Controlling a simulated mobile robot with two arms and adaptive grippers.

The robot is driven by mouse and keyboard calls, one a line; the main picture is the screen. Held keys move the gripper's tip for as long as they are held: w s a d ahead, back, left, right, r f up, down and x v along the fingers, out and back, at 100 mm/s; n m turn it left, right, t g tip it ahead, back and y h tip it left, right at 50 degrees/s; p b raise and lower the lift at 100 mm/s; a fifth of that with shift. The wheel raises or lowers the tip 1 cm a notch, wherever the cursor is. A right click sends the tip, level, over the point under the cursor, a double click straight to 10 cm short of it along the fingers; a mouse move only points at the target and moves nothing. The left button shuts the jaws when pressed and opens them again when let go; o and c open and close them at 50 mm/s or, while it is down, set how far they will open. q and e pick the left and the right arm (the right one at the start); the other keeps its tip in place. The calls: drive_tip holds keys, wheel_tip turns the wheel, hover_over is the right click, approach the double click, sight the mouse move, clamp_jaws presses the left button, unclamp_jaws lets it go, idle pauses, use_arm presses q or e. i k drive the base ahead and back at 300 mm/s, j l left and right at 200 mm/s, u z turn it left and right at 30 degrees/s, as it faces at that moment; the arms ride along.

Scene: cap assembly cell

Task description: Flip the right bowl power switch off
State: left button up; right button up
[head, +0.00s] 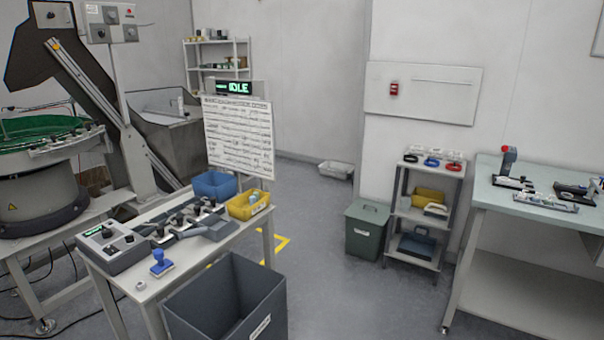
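Neither of my grippers is in view. One bowl feeder with a green bowl (40,135) stands at the left on a grey round base (40,185). Grey control boxes with dark knobs are mounted above it, one box (50,15) at the left and another box (112,33) on a post, with a small red mark near its top. A control box with a green display (108,248) sits on the small table at the lower left. I cannot tell which of these carries the right bowl power switch, or its position; the labels are too small to read.
A small white table (190,278) holds blue and yellow bins and a blue-handled stamp. A dark open bin (225,300) stands in front of it. A sign reads IDLE (238,87).

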sight(109, 248)
drive_tip(key=i+l+z, duration=0.15)
drive_tip(key=i+z, duration=0.2)
drive_tip(key=i, duration=0.5)
drive_tip(key=i+j+z, duration=0.1)
drive_tip(key=i+z, duration=0.2)
drive_tip(key=i, duration=0.6)
drive_tip(key=i+u, duration=0.7)
drive_tip(key=i+l+u, duration=0.15)
drive_tip(key=u, duration=0.15)
drive_tip(key=i+j+u, duration=0.1)
drive_tip(key=u, duration=0.4)
drive_tip(key=i+u, duration=0.2)
drive_tip(key=u, duration=0.3)
drive_tip(key=i+u, duration=0.15)
drive_tip(key=u, duration=0.3)
drive_tip(key=i+l+u, duration=0.15)
drive_tip(key=u, duration=0.35)
drive_tip(key=i+l+u, duration=0.1)
drive_tip(key=u, duration=0.2)
drive_tip(key=i, duration=0.1)
